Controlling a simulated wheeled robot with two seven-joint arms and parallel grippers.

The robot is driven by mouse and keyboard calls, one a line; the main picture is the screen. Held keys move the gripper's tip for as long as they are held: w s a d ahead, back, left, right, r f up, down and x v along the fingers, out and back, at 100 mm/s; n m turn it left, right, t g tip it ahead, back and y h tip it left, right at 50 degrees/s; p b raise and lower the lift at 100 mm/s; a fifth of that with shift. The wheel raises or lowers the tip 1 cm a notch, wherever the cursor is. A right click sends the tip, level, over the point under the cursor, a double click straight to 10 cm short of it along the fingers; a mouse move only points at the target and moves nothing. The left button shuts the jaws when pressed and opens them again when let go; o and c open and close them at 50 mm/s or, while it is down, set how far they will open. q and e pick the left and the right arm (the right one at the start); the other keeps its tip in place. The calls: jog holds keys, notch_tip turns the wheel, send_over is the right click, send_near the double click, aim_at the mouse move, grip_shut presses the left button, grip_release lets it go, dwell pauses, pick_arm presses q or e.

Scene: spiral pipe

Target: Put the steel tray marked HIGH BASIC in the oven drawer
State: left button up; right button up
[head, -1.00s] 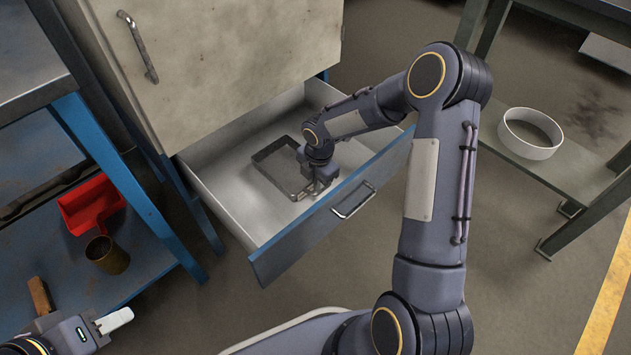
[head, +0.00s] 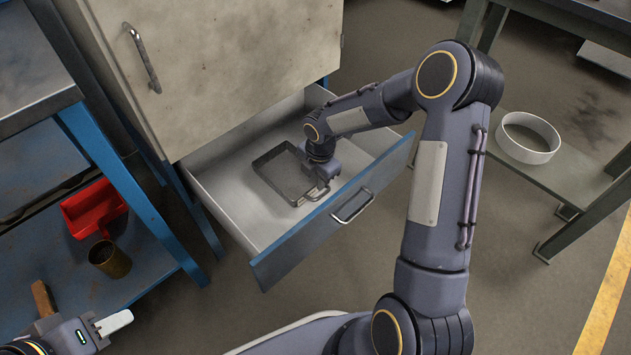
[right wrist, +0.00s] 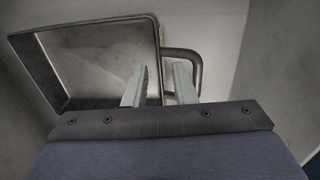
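The oven drawer (head: 228,208) is pulled out below the cabinet. A dark steel tray (head: 272,172) lies inside it, seemingly flat on the drawer floor; no marking on it is readable. My right gripper (head: 318,192) is at the tray's near right end. In the right wrist view my right gripper (right wrist: 160,78) has its fingers apart, one on each side of the tray's end wall, beside the loop handle (right wrist: 195,65); a gap shows between them. My left gripper (head: 116,322) is at the lower left, away from the drawer, with only one finger clear.
A blue rack (head: 130,180) at left holds a red scoop (head: 92,208) and a brass cup (head: 108,259). A white ring (head: 528,152) sits on the right-hand shelf.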

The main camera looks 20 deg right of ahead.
jog(key=s+d+r+m+t+p, duration=0.1)
jog(key=s+r+m+p, duration=0.35)
jog(key=r, duration=1.15)
jog(key=s+a+r+m+t+y+b, duration=0.1)
jog(key=s+a+r+m, duration=0.1)
jog(key=s+m, duration=0.7)
jog(key=s+a+r+m+t+y+b, duration=0.1)
jog(key=s+r+m, duration=0.4)
jog(key=s+m, duration=0.5)
jog(key=s+a+t+y, duration=0.1)
jog(key=s+a, duration=0.1)
jog(key=s, duration=0.1)
jog(key=shift+t, duration=0.3)
jog(key=shift+s+r, duration=0.1)
jog(key=shift+r, duration=0.1)
notch_tip(320, 180, up, 30)
jog(key=p, duration=3)
jog(key=shift+r+p, duration=0.25)
jog(key=shift+p, duration=0.1)
